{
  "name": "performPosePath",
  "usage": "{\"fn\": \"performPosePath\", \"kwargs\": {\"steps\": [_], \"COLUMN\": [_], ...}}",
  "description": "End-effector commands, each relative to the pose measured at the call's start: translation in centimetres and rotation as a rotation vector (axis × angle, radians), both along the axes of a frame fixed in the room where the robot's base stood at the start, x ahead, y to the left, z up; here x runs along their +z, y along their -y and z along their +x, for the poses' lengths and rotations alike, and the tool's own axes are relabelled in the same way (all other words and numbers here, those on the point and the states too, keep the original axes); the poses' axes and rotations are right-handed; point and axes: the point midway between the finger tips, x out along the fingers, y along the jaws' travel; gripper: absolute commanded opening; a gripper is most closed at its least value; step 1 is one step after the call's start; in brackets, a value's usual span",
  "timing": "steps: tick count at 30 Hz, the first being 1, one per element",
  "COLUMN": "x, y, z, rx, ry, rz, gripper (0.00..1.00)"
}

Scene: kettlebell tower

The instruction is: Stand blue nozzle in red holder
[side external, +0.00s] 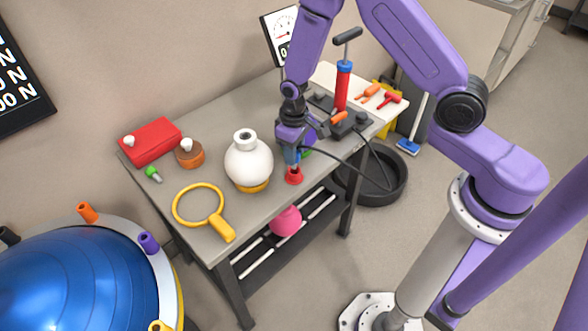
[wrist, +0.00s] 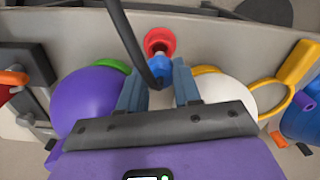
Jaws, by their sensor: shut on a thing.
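The red holder (side external: 293,177) stands on the grey table near its front edge, right of the white round vessel. It also shows at the top centre of the wrist view (wrist: 160,40). The blue nozzle (wrist: 159,66) lies between my finger ends and lines up with the holder's opening; a black hose partly covers it. My gripper (side external: 292,156) points down just above the holder, and in the wrist view (wrist: 157,75) its two fingers are shut on the nozzle. I cannot tell whether the nozzle's lower end is inside the holder.
The white vessel (side external: 247,162) is close on the left, and a purple ball (wrist: 92,98) is close on the other side. A red and blue pump (side external: 343,85) stands behind. A yellow ring with a handle (side external: 200,206) lies at the front left. A black hose (side external: 350,162) loops nearby.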

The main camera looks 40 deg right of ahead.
Motion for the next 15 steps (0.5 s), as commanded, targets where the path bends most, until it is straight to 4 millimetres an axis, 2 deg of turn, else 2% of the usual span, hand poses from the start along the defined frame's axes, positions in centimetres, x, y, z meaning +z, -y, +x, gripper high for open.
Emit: {"fn": "performPosePath", "kwargs": {"steps": [15], "x": [-1.8], "y": [0.0], "z": [0.0], "rx": [0.0], "ry": [0.0], "rz": [0.0], "gripper": [0.0]}}
